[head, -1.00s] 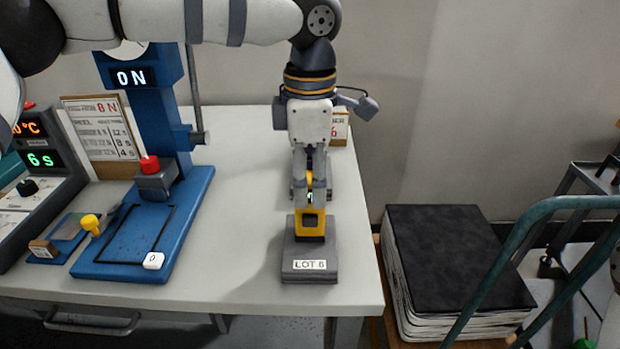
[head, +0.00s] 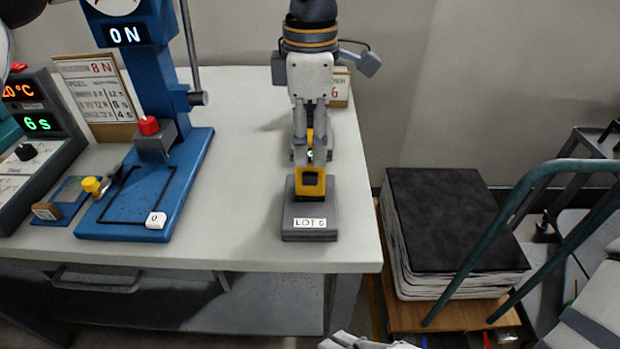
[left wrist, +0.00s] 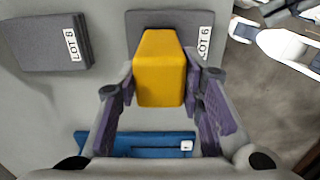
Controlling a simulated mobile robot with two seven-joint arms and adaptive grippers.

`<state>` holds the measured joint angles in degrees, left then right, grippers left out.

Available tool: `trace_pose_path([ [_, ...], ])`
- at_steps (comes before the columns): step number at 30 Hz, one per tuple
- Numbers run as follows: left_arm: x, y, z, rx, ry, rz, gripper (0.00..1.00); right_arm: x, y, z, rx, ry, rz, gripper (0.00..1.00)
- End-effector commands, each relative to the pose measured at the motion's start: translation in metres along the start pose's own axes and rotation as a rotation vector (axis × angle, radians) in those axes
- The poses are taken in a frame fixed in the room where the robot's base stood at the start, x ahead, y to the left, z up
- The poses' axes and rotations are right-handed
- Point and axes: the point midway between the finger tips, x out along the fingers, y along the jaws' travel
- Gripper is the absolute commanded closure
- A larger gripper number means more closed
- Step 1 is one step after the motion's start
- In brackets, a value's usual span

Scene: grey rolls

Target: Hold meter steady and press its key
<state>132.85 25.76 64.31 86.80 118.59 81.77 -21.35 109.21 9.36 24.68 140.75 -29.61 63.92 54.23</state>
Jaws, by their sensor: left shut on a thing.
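The yellow meter (head: 311,182) is upright at the front slab of grey material labelled LOT 6 (head: 310,236); I cannot tell whether its foot touches. A small green glow shows on its upper part. My left gripper (head: 309,130) comes down from above and is shut on the meter. In the left wrist view the yellow meter (left wrist: 160,70) sits between the purple-padded fingers (left wrist: 160,95). I cannot make out its key. Part of my right gripper (head: 362,343) shows at the bottom edge of the head view, its fingers mostly cut off.
A blue press stand (head: 185,190) with a red knob (head: 149,126) is left of the slab. Left of it are a yellow knob (head: 91,184) and a display box (head: 38,122). A stack with a black top (head: 450,220) and a green rail (head: 515,200) stand right of the table.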

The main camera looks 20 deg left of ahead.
Motion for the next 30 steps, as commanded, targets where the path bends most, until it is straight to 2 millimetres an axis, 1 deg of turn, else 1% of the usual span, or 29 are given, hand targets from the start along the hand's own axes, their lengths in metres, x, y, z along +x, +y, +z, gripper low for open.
trace_pose_path([
  [1, 0.000, 0.000, 0.000, 0.000, 0.000, -0.001, 1.00, 0.001, -0.023, 0.005, 0.047, -0.019, -0.074, 1.00],
  [2, 0.000, 0.000, 0.000, 0.000, 0.000, -0.001, 1.00, 0.001, -0.038, 0.009, 0.079, -0.034, -0.120, 1.00],
  [3, 0.000, 0.000, 0.000, 0.000, 0.000, -0.001, 1.00, 0.001, -0.057, 0.014, 0.123, -0.055, -0.179, 1.00],
  [6, 0.000, 0.000, 0.000, 0.000, 0.000, -0.001, 1.00, -0.005, -0.099, 0.025, 0.219, -0.116, -0.308, 1.00],
  [9, 0.000, 0.000, 0.000, 0.000, 0.001, -0.001, 1.00, -0.013, -0.131, 0.034, 0.295, -0.174, -0.404, 1.00],
  [12, 0.000, 0.000, 0.000, 0.000, 0.000, -0.001, 1.00, -0.019, -0.150, 0.040, 0.343, -0.217, -0.464, 1.00],
  [16, 0.000, 0.000, 0.000, 0.000, 0.001, -0.001, 1.00, -0.023, -0.160, 0.043, 0.368, -0.242, -0.493, 1.00],
  [24, 0.001, 0.000, 0.000, 0.000, 0.001, -0.001, 1.00, -0.023, -0.160, 0.043, 0.370, -0.243, -0.493, 1.00],
  [27, 0.001, 0.000, 0.000, 0.000, 0.001, -0.001, 1.00, -0.021, -0.162, 0.041, 0.368, -0.242, -0.494, 1.00],
  [30, 0.000, 0.000, 0.000, 0.000, 0.001, -0.001, 1.00, -0.016, -0.168, 0.036, 0.366, -0.241, -0.495, 1.00],
])
